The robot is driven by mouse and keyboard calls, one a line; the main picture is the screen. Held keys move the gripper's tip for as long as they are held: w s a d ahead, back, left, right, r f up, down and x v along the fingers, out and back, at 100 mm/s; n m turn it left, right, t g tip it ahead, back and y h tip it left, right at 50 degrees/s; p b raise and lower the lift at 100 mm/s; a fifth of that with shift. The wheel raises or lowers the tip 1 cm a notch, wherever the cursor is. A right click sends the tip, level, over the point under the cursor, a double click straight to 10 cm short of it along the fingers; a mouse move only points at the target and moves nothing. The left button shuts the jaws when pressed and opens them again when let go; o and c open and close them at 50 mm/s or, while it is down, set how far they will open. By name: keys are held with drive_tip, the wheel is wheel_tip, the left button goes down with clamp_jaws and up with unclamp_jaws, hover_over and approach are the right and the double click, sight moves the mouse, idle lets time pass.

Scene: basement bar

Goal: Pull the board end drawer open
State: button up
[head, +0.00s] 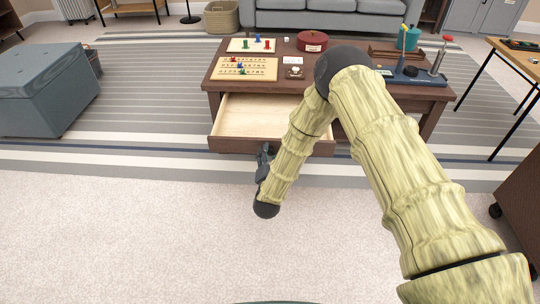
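The low dark wood table (405,106) carries game boards on its left part. The drawer (224,142) below that board end is pulled out toward me, showing its pale, empty inside. My arm covers part of the drawer's right side. My gripper (264,155) is dark and small, at the middle of the drawer's front face. I cannot tell whether its fingers are open, shut, or touching the front, and any handle is hidden behind it.
A wooden peg board (241,69) and a white board (238,45) lie on the table. A red round box (312,41) stands farther back. A blue-grey chest (42,91) is at left, a side table (512,62) at right. The carpet (120,235) in front is clear.

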drive_tip(key=s+a, duration=0.1)
drive_tip(key=s, duration=1.1)
drive_tip(key=shift+a, duration=0.25)
drive_tip(key=s+d+f+n+g+y, duration=0.3)
drive_tip(key=s+d+f+n+g, duration=0.45)
drive_tip(key=s+f, duration=0.7)
drive_tip(key=s+d+n+g, duration=0.1)
drive_tip(key=s+d+g, duration=0.45)
drive_tip(key=s, duration=0.75)
drive_tip(key=s+d+g, duration=0.5)
drive_tip(key=s+d, duration=0.1)
drive_tip(key=s, duration=0.7)
wheel_tip(320, 180, up, 33)
drive_tip(key=w+p, duration=0.1)
drive_tip(key=p, duration=3.2)
drive_tip(key=shift+r+h+p, duration=0.15)
drive_tip(key=shift+h+p, duration=0.2)
drive_tip(key=shift+h, duration=0.05)
